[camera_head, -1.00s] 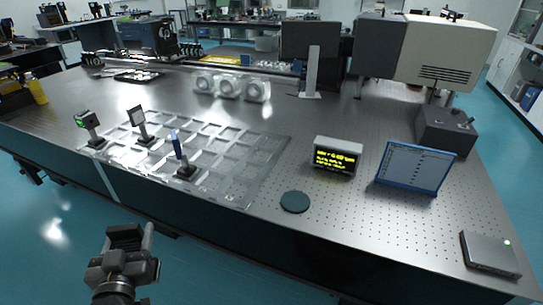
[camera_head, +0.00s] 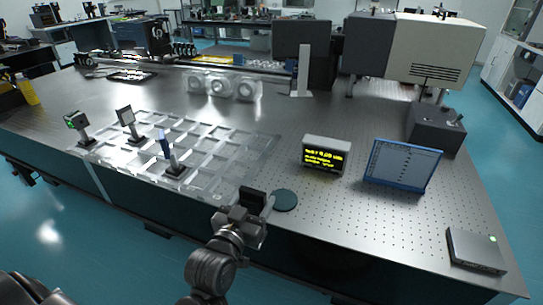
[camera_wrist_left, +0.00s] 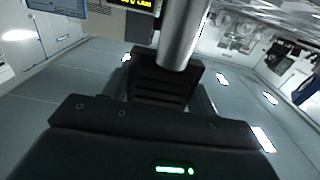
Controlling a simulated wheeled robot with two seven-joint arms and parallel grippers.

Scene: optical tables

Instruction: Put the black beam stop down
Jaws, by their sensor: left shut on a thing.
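My left gripper (camera_head: 246,205) is at the front edge of the optical table, left of a dark round pad (camera_head: 285,200). It is shut on the black beam stop, which is mostly hidden by the fingers in the head view. In the left wrist view, a silver cylindrical post (camera_wrist_left: 183,35) stands out beyond the black gripper finger (camera_wrist_left: 165,85); it seems to be part of the held thing. I cannot tell whether the held thing touches the table. My right gripper is not in view.
A lit display box (camera_head: 324,155) and a blue-framed panel (camera_head: 402,166) stand right of the pad. A clear gridded plate (camera_head: 215,150) with several mounted optics lies to the left. A flat grey box (camera_head: 475,250) lies at the right corner. Perforated table (camera_head: 350,210) is bare between.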

